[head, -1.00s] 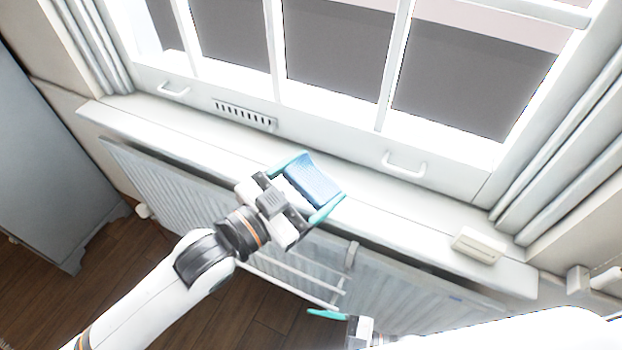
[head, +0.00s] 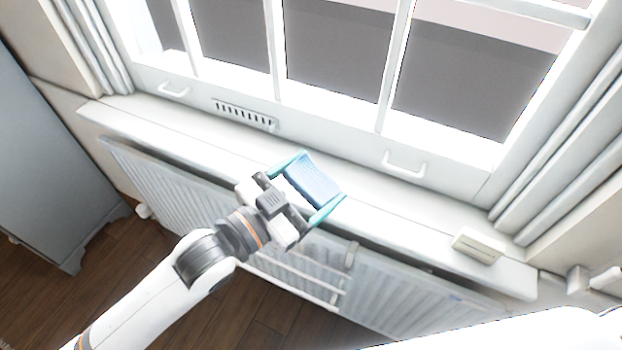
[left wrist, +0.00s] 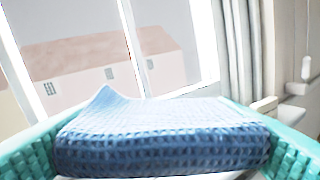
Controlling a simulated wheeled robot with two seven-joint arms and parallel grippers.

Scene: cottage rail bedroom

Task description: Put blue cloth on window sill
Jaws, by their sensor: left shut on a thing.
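The folded blue cloth (head: 315,178) is between the teal fingers of my left gripper (head: 314,184), which is shut on it. In the head view the cloth appears over the white window sill (head: 180,126), near its middle. I cannot tell whether it touches the sill. In the left wrist view the waffle-textured cloth (left wrist: 160,145) lies flat between the two fingers, with one corner sticking up at the back. My right gripper is not in view.
A small cream box (head: 478,246) sits on the sill at the right. A radiator (head: 180,183) is below the sill. The window frame has white handles (head: 404,166). The sill's left part is clear. A grey cabinet (head: 50,160) stands at the left.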

